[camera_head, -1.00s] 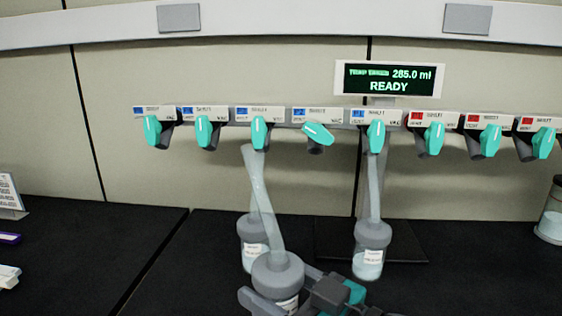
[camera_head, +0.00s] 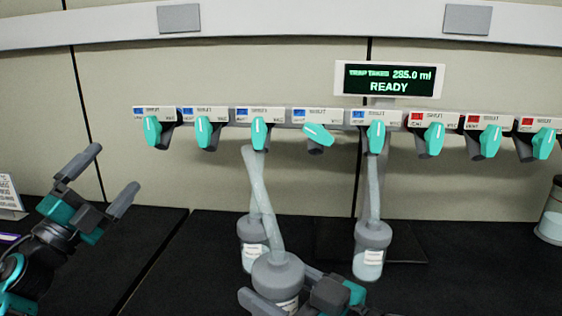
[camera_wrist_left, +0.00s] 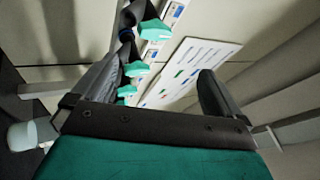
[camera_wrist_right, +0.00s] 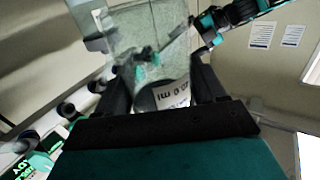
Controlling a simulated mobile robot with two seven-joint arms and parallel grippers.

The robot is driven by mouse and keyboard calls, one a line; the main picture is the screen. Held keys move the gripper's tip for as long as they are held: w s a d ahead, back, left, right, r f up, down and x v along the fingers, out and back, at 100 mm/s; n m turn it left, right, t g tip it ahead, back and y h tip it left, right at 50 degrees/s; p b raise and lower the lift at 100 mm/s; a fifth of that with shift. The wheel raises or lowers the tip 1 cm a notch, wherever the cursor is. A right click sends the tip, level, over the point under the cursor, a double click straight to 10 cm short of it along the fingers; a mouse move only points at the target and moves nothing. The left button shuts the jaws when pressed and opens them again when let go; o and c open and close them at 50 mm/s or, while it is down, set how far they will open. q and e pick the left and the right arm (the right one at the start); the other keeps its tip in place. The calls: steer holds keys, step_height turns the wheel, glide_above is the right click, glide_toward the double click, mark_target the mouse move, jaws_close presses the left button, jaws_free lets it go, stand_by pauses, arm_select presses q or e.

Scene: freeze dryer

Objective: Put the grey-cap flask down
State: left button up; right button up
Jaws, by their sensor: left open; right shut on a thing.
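A grey-cap flask (camera_head: 278,270) with a clear slanted tube is at the bottom middle of the head view. My right gripper (camera_head: 283,294) is shut on it from the right. Its clear body and white label also fill the space between the fingers in the right wrist view (camera_wrist_right: 150,45). The flask's base is hidden, so I cannot tell whether it touches the black bench (camera_head: 200,285). The slanted tube's top overlaps the third valve in the picture; contact is unclear. My left gripper (camera_head: 113,170) is open and empty at the left, above the bench.
Another grey-cap flask (camera_head: 251,232) is behind the held one, partly hidden. A third (camera_head: 371,262) is to the right, below the fifth valve (camera_head: 376,138). A row of teal valves lines the wall under a READY display (camera_head: 389,79). A jar (camera_head: 551,222) stands far right.

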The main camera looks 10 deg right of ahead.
arm_select(q)
steer(key=s+d+r+m+g+h, duration=0.45)
steer(key=d+r+m+g, duration=0.25)
steer(key=m+g, duration=0.2)
steer(key=s+d+r+m+g+h, duration=0.3)
steer(key=d+r+m+g+h, duration=0.35)
steer(key=m+g, duration=0.25)
steer(key=s+d+r+m+g+y, duration=0.4)
steer(key=s+m+g, duration=0.3)
steer(key=m+g, duration=0.1)
steer(key=m+t+y, duration=0.7)
steer(key=m+y, duration=0.5)
steer(key=y, duration=0.9)
glide_above(281, 241)
step_height(281, 241, down, 10)
steer(key=shift+r, duration=0.2)
step_height(281, 241, down, 12)
steer(key=shift+r, duration=0.25)
